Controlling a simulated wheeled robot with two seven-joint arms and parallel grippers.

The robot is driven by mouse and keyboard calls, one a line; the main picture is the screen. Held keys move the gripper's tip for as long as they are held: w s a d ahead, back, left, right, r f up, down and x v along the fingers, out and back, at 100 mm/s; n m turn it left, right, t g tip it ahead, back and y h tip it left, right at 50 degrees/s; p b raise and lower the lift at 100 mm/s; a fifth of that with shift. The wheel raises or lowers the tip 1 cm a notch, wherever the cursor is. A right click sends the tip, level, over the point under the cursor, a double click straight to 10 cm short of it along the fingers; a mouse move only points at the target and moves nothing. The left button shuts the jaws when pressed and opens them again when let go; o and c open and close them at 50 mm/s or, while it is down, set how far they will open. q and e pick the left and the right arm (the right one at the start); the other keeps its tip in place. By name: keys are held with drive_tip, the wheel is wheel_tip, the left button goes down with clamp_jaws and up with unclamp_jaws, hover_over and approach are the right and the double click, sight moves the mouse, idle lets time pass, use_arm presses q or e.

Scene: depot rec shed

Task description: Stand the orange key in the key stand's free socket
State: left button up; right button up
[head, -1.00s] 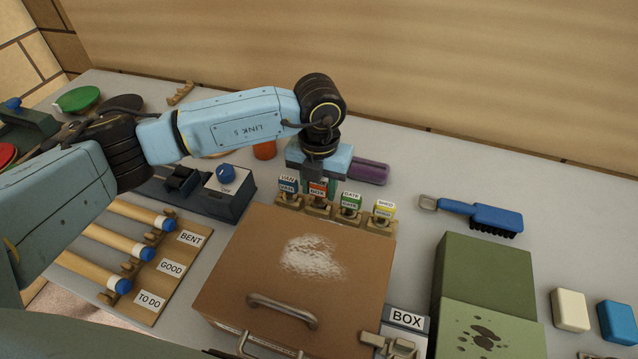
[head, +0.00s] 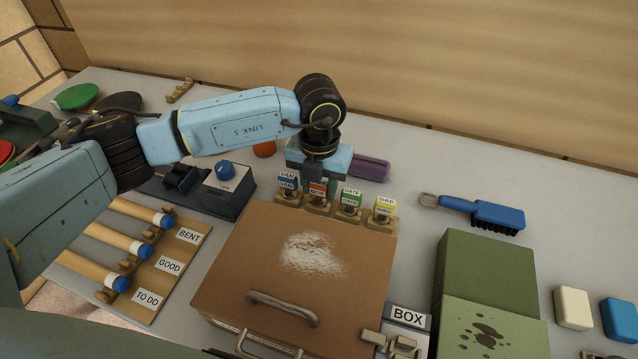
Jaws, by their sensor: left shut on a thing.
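The key stand (head: 346,216) is a low tan rack behind the brown case, with a row of labelled keys. A blue VAN key (head: 287,182), a green GATE key (head: 350,198) and a yellow SHED key (head: 384,207) stand upright in it. The orange BOX key (head: 318,190) is upright at the second place from the left, between blue and green. My left gripper (head: 317,181) points down from behind and is shut on the orange key. I cannot tell whether its lower end is fully seated. My right gripper is out of view.
The brown case (head: 240,270) with a metal handle lies just in front of the stand. A purple cylinder (head: 372,169) and an orange one (head: 265,149) are close behind my gripper. A switch box (head: 235,200) stands left, a blue brush (head: 485,214) right. The bench between stand and brush is clear.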

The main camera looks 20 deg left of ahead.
use_arm(q)
drive_tip(key=o, duration=1.1)
drive_tip(key=shift+c, duration=0.2)
drive_tip(key=shift+r+p, duration=2.9)
drive_tip(key=shift+r, duration=1.65)
